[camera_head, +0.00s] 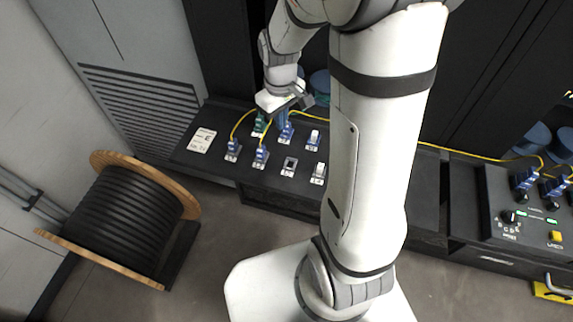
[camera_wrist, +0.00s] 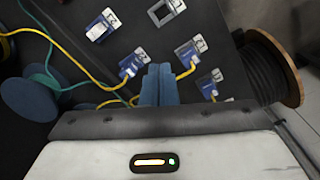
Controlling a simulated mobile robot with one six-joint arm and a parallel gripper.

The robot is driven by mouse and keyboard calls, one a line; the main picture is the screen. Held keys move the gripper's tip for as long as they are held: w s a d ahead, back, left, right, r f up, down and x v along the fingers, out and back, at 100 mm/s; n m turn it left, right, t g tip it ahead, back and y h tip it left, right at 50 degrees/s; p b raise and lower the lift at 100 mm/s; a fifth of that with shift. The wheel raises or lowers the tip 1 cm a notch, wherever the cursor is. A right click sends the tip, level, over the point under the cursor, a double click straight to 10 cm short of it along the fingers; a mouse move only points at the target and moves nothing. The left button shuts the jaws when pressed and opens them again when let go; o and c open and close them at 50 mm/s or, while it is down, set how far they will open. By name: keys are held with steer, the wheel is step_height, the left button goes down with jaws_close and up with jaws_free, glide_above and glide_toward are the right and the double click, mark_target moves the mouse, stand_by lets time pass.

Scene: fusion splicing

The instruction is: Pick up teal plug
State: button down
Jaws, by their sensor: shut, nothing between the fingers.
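The teal plug (camera_head: 259,125) sits in the back row of the dark bench panel, at its left, in the head view. In the wrist view I cannot make it out; my fingers and gripper body may hide it. My gripper (camera_head: 283,118) points down over the back row, just right of the teal plug and close to a blue plug (camera_head: 286,133). Its blue fingers (camera_wrist: 158,84) are closed together in the wrist view, with nothing between them. I cannot tell whether they touch anything.
Blue plugs with yellow cables (camera_head: 261,155) (camera_head: 232,148) stand in front. An empty socket (camera_head: 289,166) is to their right. A white card (camera_head: 201,140) lies at the bench's left. A cable reel (camera_head: 125,220) stands on the floor. A control box (camera_head: 530,225) is far right.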

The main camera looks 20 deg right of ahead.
mark_target(260, 118)
steer(key=c, duration=2)
jaws_free()
steer(key=shift+c, duration=0.2)
steer(key=shift+o, duration=0.6)
steer(key=shift+w, duration=0.15)
steer(key=o, duration=0.7)
steer(key=w+a+m, duration=0.1)
steer(key=w+m, duration=0.2)
steer(key=w+a+m, duration=0.1)
steer(key=w+m, duration=0.3)
steer(key=w+a+r+m, duration=0.1)
steer(key=w+m, duration=0.2)
steer(key=shift+w+r+m, duration=0.1)
steer(key=shift+w+m, duration=0.2)
steer(key=shift+m, duration=0.7)
steer(key=f, duration=0.8)
steer(key=w+f, duration=0.1)
steer(key=f, duration=0.3)
